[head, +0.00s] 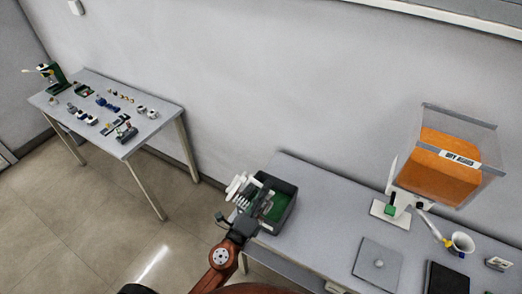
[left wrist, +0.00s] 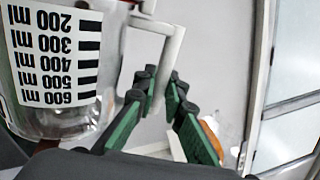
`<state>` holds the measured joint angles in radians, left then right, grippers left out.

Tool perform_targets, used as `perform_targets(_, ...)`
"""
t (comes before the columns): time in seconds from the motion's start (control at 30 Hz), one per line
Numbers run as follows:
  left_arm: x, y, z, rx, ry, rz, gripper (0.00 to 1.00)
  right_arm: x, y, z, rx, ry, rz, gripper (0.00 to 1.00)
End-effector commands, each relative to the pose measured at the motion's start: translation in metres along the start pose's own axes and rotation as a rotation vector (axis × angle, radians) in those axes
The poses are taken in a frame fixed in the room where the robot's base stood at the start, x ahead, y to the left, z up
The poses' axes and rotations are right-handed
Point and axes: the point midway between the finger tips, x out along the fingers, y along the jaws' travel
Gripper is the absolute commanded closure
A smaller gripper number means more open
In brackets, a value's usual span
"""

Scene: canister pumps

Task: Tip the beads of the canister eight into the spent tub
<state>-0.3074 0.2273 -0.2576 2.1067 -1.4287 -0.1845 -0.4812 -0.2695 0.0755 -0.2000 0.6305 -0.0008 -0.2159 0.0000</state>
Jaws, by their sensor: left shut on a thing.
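My left gripper (head: 239,218) is shut on the handle of a clear canister with a white scale label (head: 241,188). In the left wrist view the canister (left wrist: 60,118) is at the left, its ml figures upside down. The green-padded fingers (left wrist: 160,92) close on its pale handle (left wrist: 160,40). No number eight is readable on it. In the head view the canister is at the left side of a dark open tub (head: 283,219), partly over it. Green shows inside the tub; whether it is beads I cannot tell. My right gripper is out of view.
The tub stands at the left end of a grey bench (head: 325,215). Farther right are a white stand (head: 390,213), a clear bin of orange material (head: 437,172), a white cup (head: 462,242), a grey plate (head: 378,258) and a dark square (head: 447,279). Another table (head: 150,125) holds small parts.

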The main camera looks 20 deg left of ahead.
Motion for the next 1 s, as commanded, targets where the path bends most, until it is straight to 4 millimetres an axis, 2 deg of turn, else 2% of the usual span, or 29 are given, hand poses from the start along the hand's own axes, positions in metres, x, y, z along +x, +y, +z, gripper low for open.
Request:
perform_targets(0.03,0.013,0.002,0.009,-0.027,0.013,-0.013,1.00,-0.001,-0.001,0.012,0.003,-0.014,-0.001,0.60)
perform_targets(0.2,0.053,0.009,0.042,-0.148,0.053,-0.039,1.00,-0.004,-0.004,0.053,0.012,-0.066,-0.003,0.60)
perform_targets(0.3,0.074,0.009,0.060,-0.208,0.071,-0.053,1.00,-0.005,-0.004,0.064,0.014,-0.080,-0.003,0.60)
perform_targets(0.4,0.088,0.008,0.074,-0.252,0.081,-0.064,1.00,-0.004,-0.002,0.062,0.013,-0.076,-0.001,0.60)
perform_targets(0.5,0.097,0.007,0.081,-0.282,0.088,-0.071,1.00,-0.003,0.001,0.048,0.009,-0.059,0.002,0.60)
perform_targets(0.7,0.101,0.009,0.093,-0.373,0.078,-0.066,1.00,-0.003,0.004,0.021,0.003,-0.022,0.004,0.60)
perform_targets(0.83,0.103,0.013,0.107,-0.500,0.057,-0.057,1.00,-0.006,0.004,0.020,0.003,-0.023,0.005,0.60)
perform_targets(1.0,0.105,0.022,0.128,-0.737,0.017,-0.038,1.00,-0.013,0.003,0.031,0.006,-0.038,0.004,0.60)
